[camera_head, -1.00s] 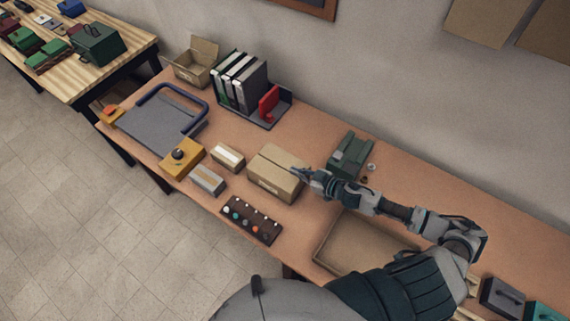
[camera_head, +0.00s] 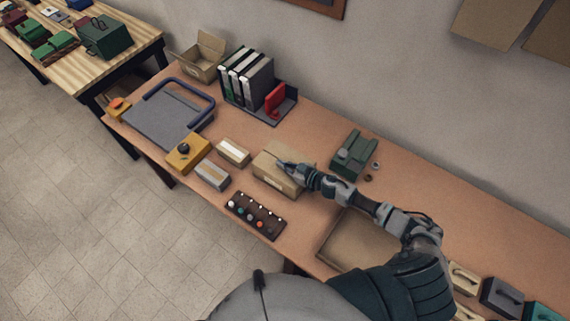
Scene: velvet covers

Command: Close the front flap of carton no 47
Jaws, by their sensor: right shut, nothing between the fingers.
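A brown cardboard carton (camera_head: 270,179) sits near the middle of the table, with small dark marking on its front side that is too small to read as a number. Its top looks flat and closed; the gripper covers part of it. My right gripper (camera_head: 281,165) is shut and empty, its tips over the carton's top; I cannot tell whether they touch it. A second carton (camera_head: 199,68) stands at the far left back with flaps raised. My left gripper is not in view.
A yellow box (camera_head: 188,152), a small cardboard box (camera_head: 233,151), a grey box (camera_head: 212,174) and a dark strip with coloured knobs (camera_head: 255,214) lie left and in front. A green device (camera_head: 350,153) stands right behind. A shallow tray (camera_head: 329,250) lies right.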

